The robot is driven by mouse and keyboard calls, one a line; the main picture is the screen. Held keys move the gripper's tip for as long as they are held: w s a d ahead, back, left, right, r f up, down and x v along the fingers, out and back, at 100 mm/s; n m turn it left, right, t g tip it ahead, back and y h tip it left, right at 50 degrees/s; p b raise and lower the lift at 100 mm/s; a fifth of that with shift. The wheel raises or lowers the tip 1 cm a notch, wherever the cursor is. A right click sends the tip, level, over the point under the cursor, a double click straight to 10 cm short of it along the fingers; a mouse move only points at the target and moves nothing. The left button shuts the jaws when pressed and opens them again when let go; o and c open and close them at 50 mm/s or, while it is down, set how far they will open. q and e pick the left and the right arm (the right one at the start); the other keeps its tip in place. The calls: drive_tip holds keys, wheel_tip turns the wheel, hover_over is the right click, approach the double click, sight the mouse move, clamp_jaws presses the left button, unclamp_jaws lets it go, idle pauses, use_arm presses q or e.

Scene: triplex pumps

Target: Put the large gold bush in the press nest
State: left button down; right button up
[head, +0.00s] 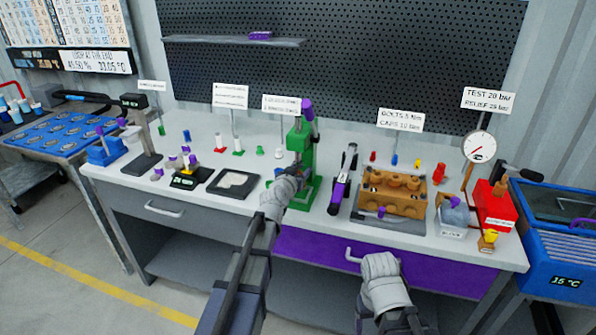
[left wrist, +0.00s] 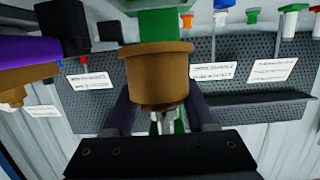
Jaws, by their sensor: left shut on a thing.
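The large gold bush (left wrist: 158,76), a brown-gold cylinder with a wider rim, fills the middle of the left wrist view. My left gripper (head: 294,173) is shut on it, with dark fingers on either side. In the head view the bush is hidden behind my gripper and wrist. The green press (head: 303,140) stands right at this gripper, and its green body (left wrist: 160,22) also shows behind the bush in the left wrist view. The press nest is not clearly visible, and I cannot tell whether the bush touches it. My right gripper (head: 381,266) is low before the purple drawer; its fingers cannot be made out.
A black-framed tray (head: 212,188) lies left of the press. A purple-and-black hand tool (head: 341,184) stands right of it, then a brass block (head: 392,192) on a grey mat. Small coloured parts stand behind. The purple drawer (head: 335,262) is below the bench top.

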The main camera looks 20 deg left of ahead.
use_arm(q)
drive_tip(key=f+b, duration=0.4)
drive_tip(key=shift+s+a+f, duration=0.1)
drive_tip(key=shift+s+f, duration=0.1)
drive_tip(key=shift+f, duration=0.2)
drive_tip(key=shift+s+f, duration=0.1)
drive_tip(key=shift+s, duration=0.1)
drive_tip(key=c, duration=0.6)
unclamp_jaws()
drive_tip(key=shift+f, duration=0.1)
drive_tip(key=shift+o, duration=0.7)
drive_tip(key=shift+w+a+f, duration=0.1)
drive_tip(key=shift+w, duration=0.05)
drive_tip(key=shift+o, duration=1.4)
drive_tip(key=p+v, duration=0.1)
drive_tip(key=v, duration=0.7)
drive_tip(key=shift+w, duration=0.1)
